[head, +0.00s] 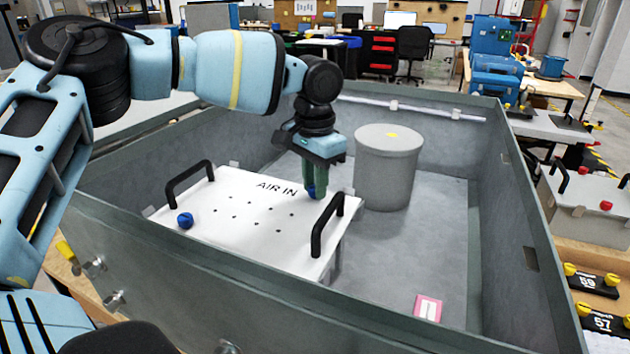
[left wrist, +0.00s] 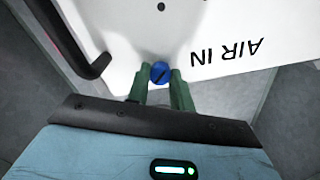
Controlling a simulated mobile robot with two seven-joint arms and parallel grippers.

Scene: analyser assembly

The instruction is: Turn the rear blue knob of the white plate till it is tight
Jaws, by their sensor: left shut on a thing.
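The white plate (head: 252,222), marked AIR IN, lies inside a grey open box and has two black handles. The rear blue knob (left wrist: 160,72) sits at the plate's edge beside the lettering. My left gripper (head: 312,190) reaches down from above with its green fingers on either side of this knob, shut on it. In the left wrist view the fingers (left wrist: 161,84) touch the knob from both sides, and a dark slot runs across its top. The front blue knob (head: 185,220) stands free at the plate's near left corner. My right gripper is not in view.
The grey box (head: 250,289) has high walls around the plate. A grey lidded drum (head: 389,170) stands right of my left gripper. A pink-edged card (head: 428,308) lies on the box floor at the front right. The right part of the floor is otherwise clear.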

